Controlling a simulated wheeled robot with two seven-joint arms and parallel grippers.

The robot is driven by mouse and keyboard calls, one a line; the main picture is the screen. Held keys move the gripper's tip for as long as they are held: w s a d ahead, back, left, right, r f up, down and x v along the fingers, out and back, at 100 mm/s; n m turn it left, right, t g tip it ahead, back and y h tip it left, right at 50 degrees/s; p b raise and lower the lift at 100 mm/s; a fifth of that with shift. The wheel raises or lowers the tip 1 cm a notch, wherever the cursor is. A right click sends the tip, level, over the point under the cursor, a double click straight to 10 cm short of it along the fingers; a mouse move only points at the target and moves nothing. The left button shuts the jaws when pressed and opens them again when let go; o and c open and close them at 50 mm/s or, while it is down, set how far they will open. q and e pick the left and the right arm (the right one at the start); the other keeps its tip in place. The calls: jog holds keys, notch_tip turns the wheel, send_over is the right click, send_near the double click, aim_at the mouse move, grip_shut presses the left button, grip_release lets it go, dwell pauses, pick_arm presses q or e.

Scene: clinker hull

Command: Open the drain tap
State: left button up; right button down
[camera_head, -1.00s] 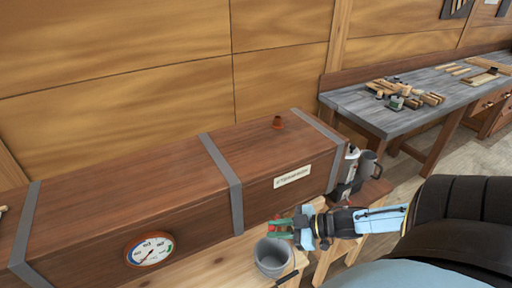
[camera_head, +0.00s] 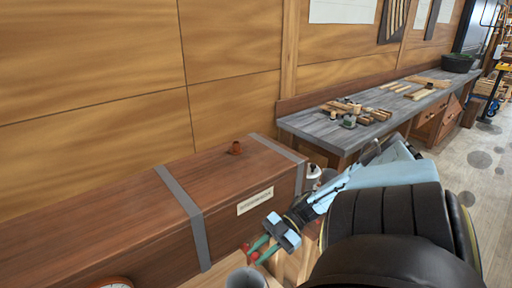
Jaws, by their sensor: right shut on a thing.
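The long brown wooden box (camera_head: 110,215) with grey metal bands runs along the wall, with a pale label (camera_head: 255,201) on its front. My right gripper (camera_head: 252,251), with green fingers and red at their tips, is low at the box's front, just above the bucket. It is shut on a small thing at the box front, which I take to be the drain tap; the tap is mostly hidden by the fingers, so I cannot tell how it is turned. The grey bucket (camera_head: 245,279) stands below, cut by the bottom edge. My left gripper is out of view.
A grey-topped workbench (camera_head: 330,128) with wood pieces is behind. Open floor (camera_head: 475,185) lies at the right.

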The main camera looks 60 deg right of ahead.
dwell(0.4)
jog(key=c, duration=1.3)
grip_release()
jog(key=shift+o, duration=0.2)
jog(key=v, duration=1.3)
jog(key=shift+d, duration=0.2)
